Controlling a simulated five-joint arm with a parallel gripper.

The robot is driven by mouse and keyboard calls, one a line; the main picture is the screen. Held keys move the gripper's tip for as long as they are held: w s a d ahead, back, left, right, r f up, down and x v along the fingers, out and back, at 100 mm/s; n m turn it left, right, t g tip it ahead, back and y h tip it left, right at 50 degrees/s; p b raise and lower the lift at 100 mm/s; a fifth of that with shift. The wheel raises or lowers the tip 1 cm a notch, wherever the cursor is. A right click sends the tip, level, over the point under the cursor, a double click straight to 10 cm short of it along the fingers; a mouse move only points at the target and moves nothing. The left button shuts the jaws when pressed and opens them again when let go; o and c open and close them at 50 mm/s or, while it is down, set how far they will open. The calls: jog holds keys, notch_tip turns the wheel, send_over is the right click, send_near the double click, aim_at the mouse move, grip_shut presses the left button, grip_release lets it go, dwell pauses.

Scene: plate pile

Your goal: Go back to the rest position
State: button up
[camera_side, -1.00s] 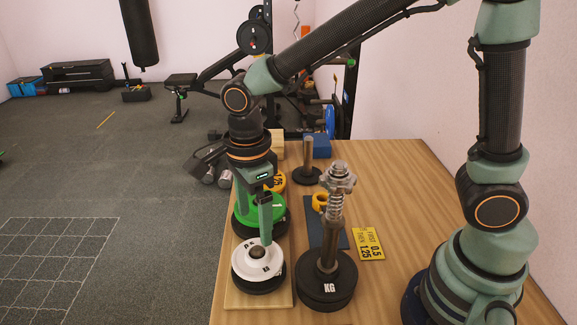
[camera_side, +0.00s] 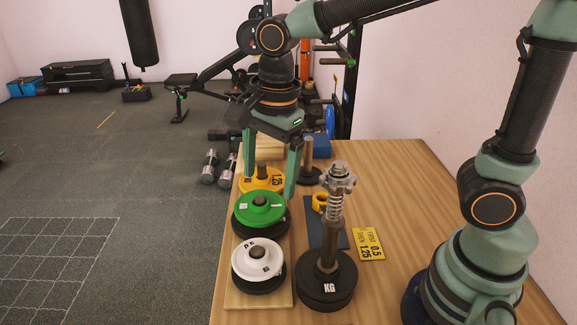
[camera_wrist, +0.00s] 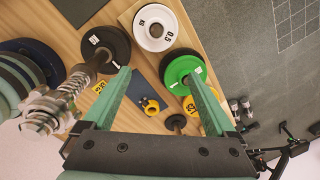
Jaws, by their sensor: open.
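My gripper (camera_side: 270,190) is open and empty, fingers pointing down and spread wide, above the plates at the back of the wooden board. In the wrist view my gripper (camera_wrist: 160,85) shows both green fingers apart with nothing between them. A white plate (camera_side: 258,258), a green plate (camera_side: 260,208) and a yellow plate (camera_side: 262,180) lie in a row from front to back. The white and green ones rest on black discs. The wrist view also shows the white plate (camera_wrist: 156,22) and the green plate (camera_wrist: 181,70).
A tall post with a spring and star-shaped nut (camera_side: 338,180) stands on a black base marked KG (camera_side: 328,288). A blue mat (camera_side: 327,232), a yellow ring (camera_side: 320,201), a yellow sign (camera_side: 369,243) and a short dark post (camera_side: 308,162) are nearby. The table's right side (camera_side: 410,190) is clear.

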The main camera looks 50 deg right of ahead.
jog(key=s+d+r+n+t, duration=0.1)
jog(key=s+d+n+t, duration=0.1)
jog(key=d+n, duration=0.4)
jog(key=s+d+r+n+t, duration=0.2)
jog(key=d+n, duration=0.4)
jog(key=n, duration=0.4)
jog(key=shift+d+r+n, duration=0.25)
jog(key=shift+d+n, duration=0.1)
jog(key=shift+n, duration=0.05)
